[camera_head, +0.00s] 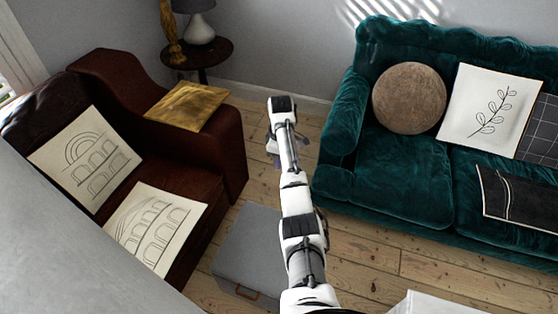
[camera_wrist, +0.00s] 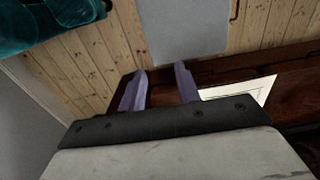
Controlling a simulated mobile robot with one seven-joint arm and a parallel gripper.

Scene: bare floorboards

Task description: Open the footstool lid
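The footstool (camera_head: 245,255) is a low grey box on the floorboards, between the brown sofa and my arm. Its lid looks closed, and a small brown handle (camera_head: 236,289) shows at its near side. My arm covers part of its right side. In the wrist view the footstool (camera_wrist: 182,28) is a plain grey surface beyond the fingers, with part of the handle (camera_wrist: 234,9) at its right edge. My gripper (camera_wrist: 160,88) has two purple fingers apart with nothing between them. In the head view the gripper is mostly hidden behind the arm, beyond the footstool and clear of it.
A brown leather sofa (camera_head: 228,150) with cushions stands left of the footstool. A green velvet sofa (camera_head: 400,190) stands to the right. A round dark side table (camera_head: 198,54) with a lamp is at the back. Bare floorboards (camera_head: 360,263) lie between the sofas.

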